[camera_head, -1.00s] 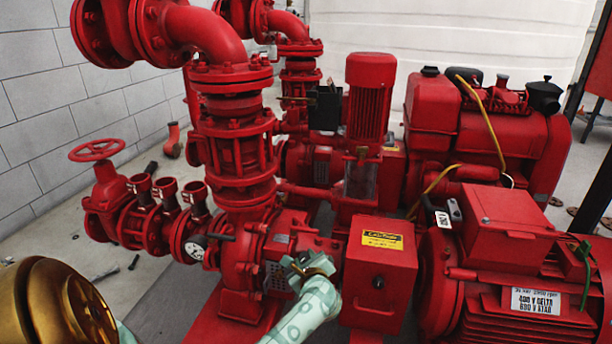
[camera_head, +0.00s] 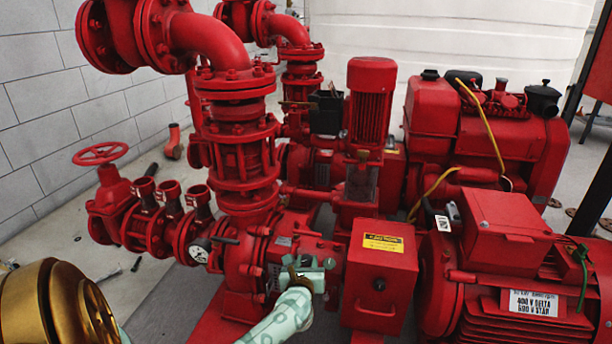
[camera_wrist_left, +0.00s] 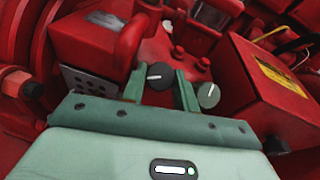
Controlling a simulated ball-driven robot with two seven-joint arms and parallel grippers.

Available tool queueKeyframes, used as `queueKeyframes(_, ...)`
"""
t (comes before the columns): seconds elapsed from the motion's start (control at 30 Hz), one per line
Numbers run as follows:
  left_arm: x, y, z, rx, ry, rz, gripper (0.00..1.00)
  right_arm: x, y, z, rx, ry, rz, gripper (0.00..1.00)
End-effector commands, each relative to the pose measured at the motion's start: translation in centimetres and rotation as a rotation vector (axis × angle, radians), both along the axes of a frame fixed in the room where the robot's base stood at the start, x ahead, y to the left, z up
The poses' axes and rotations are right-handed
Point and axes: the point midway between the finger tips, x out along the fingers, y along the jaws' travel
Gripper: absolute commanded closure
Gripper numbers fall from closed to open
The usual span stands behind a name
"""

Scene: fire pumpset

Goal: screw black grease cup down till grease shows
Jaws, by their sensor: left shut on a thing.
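The black grease cup (camera_wrist_left: 156,76) shows in the left wrist view as a dark round cap with a white mark line. It sits between the two green fingers of my left gripper (camera_wrist_left: 160,88), which is shut on it. A second cap, grey-green with a white mark (camera_wrist_left: 208,95), is just right of the right finger. In the head view my left gripper (camera_head: 304,264) is at the red pump (camera_head: 245,262), left of the red box with a yellow label. The gripper hides the cups there. No grease can be made out. My right gripper is not in view.
The red box (camera_head: 380,275) stands close to the right of my left gripper. A red motor (camera_head: 510,265) is farther right. A vertical red pipe (camera_head: 245,165) rises behind and left. A red handwheel valve (camera_head: 98,155) is at the left. Bare floor shows beyond it.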

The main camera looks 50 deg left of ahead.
Motion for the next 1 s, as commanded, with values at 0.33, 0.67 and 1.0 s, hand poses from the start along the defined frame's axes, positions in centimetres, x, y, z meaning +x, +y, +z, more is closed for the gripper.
queueKeyframes(0.33,-0.1,0.0,-0.2,0.066,0.060,-0.091,0.93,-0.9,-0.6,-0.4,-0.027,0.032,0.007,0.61)
queueKeyframes(0.67,-0.1,-0.1,-0.2,0.075,0.068,-0.104,0.93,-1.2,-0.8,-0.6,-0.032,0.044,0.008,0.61)
queueKeyframes(1.0,-0.1,0.0,-0.2,0.075,0.067,-0.103,0.61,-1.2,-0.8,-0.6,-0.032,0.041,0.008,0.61)
